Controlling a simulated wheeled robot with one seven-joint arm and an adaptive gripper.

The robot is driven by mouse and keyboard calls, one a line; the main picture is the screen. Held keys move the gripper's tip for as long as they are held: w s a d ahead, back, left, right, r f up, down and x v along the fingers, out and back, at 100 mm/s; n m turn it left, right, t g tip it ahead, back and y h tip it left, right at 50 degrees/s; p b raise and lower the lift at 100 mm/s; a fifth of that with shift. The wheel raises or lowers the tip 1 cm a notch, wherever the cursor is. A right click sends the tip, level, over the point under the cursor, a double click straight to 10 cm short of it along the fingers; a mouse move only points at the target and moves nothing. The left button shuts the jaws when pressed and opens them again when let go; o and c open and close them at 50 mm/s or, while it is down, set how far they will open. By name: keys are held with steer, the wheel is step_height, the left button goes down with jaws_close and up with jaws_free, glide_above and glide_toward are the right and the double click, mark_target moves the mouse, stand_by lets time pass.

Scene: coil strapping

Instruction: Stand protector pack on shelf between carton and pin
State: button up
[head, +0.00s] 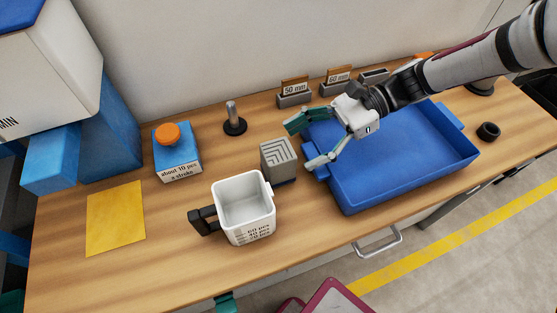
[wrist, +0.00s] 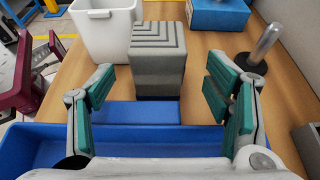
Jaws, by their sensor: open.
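A grey block with nested L-shaped ridges on top, seemingly the protector pack (head: 279,160), stands upright on the wooden surface just left of the blue tray. It also shows straight ahead in the wrist view (wrist: 157,65). My gripper (head: 303,147) is open and empty, its green-padded fingers pointing toward the pack from the tray side. In the wrist view the fingertips (wrist: 160,88) lie either side of the pack's line, with the pack beyond them. A metal pin (head: 232,115) on a round black base stands behind and left of the pack. I cannot tell which thing is the carton.
A white measuring cup (head: 247,232) with a black handle stands close in front-left of the pack. A blue box with an orange knob (head: 177,165) is farther left. The blue tray (head: 405,180) below my gripper looks empty. A yellow sheet (head: 116,217) lies far left.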

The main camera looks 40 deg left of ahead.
mark_target(264, 165)
steer(key=shift+r+p+x, duration=0.1)
steer(key=shift+p+x, duration=0.15)
steer(key=shift+x, duration=1.3)
steer(key=shift+r+p+x, duration=0.15)
steer(key=shift+p+x, duration=0.05)
steer(key=shift+x, duration=1.35)
steer(key=shift+s, duration=0.1)
steer(key=c, duration=1.6)
steer(key=shift+o, duration=0.2)
steer(key=shift+r, duration=0.1)
